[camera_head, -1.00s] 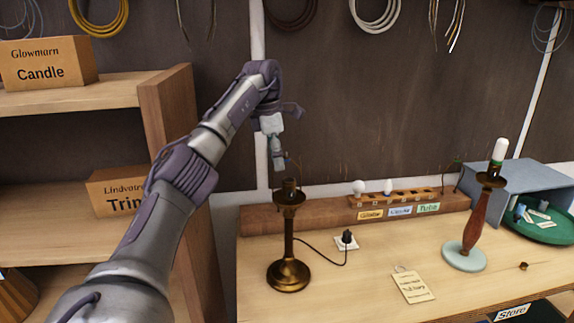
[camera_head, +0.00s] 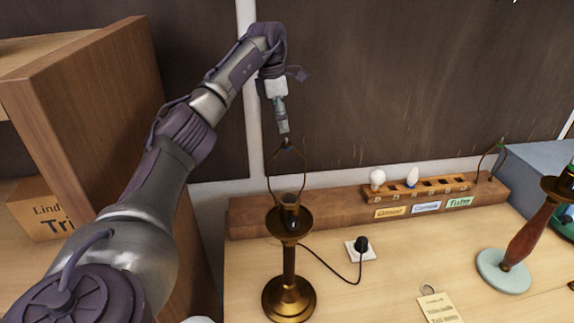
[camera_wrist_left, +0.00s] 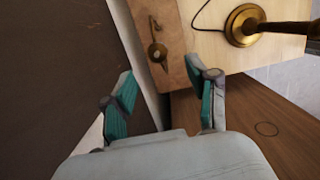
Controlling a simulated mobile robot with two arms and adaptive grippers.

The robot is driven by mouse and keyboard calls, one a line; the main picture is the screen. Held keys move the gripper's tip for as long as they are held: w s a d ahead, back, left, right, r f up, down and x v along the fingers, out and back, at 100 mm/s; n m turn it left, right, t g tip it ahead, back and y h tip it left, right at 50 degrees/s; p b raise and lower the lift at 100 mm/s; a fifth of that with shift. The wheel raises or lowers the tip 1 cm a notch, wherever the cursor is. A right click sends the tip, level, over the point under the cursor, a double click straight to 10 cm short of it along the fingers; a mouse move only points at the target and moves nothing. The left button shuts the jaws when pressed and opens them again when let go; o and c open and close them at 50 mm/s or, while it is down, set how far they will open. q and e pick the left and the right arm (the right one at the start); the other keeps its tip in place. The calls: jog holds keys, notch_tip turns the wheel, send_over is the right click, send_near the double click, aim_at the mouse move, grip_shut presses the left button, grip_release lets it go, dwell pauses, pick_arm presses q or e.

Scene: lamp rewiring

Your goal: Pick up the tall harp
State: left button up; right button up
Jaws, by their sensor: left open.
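A thin brass wire harp (camera_head: 271,165), apparently the tall one, rises behind the brass lamp's socket in the head view. In the left wrist view the harp (camera_wrist_left: 157,52) is seen from above, standing on the left end of the wooden rack. My left gripper (camera_head: 284,129) points down just above the harp's top. In the left wrist view my left gripper (camera_wrist_left: 160,72) is open, with the harp beyond and between its fingertips; I see no contact. A smaller-looking harp (camera_head: 490,161) stands at the rack's right end. My right gripper is not in view.
The brass lamp (camera_head: 289,265) stands in front of the harp, its cord running to a socket plate (camera_head: 360,249). The wooden rack (camera_head: 340,211) holds two bulbs. A red-brown lamp (camera_head: 527,240) and a tag (camera_head: 440,308) are at right. A wooden shelf (camera_head: 85,85) is at left.

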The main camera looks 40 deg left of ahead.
aim_at(286, 142)
pick_arm(q)
jog(key=f, duration=0.3)
jog(key=shift+w+f+p, duration=0.25)
jog(key=shift+f+p, duration=0.1)
jog(key=shift+f, duration=0.05)
jog(key=shift+w+f, duration=0.1)
jog(key=shift+f, duration=0.15)
jog(key=f+p, duration=0.3)
jog(key=f, duration=0.1)
jog(key=shift+w+d, duration=0.25)
jog(key=shift+d, duration=0.1)
jog(key=shift+w+f, duration=0.1)
jog(key=shift+f, duration=0.45)
grip_shut()
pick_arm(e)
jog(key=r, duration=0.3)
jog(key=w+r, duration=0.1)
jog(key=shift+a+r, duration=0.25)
